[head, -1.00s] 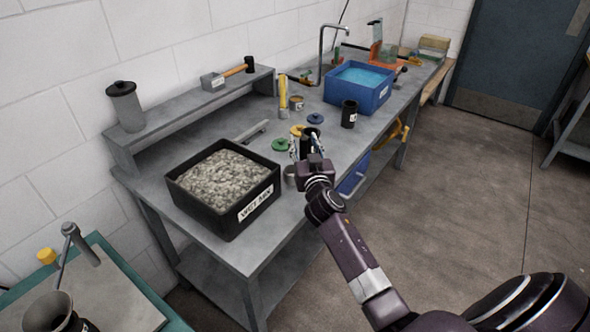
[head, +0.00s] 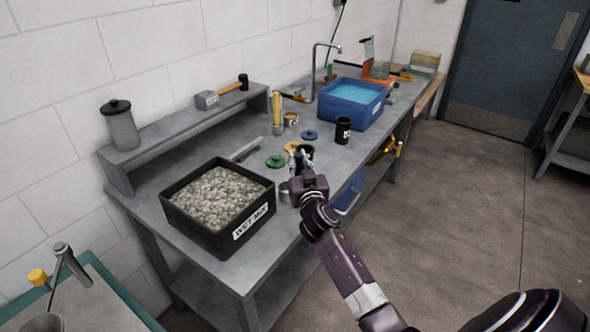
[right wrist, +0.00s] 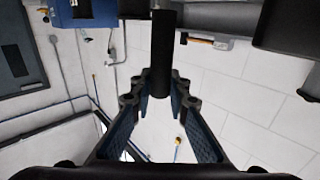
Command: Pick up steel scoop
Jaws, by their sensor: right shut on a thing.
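My right gripper (head: 303,160) is at the front edge of the grey workbench. In the right wrist view its two fingers (right wrist: 161,85) are closed on a dark round handle (right wrist: 161,50), which I take to be the steel scoop's. A small grey metal part (head: 285,191) shows just left of the gripper in the head view, maybe the scoop's bowl. The wrist and fingers hide much of the scoop. My left gripper is not in view.
On the workbench (head: 160,165), a black WET MIX bin (head: 205,243) of grey gravel stands left of the gripper. Green (head: 275,162) and blue (head: 310,135) lids, a black cup (head: 343,130) and a blue water tub (head: 350,118) lie beyond. Open floor is at right.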

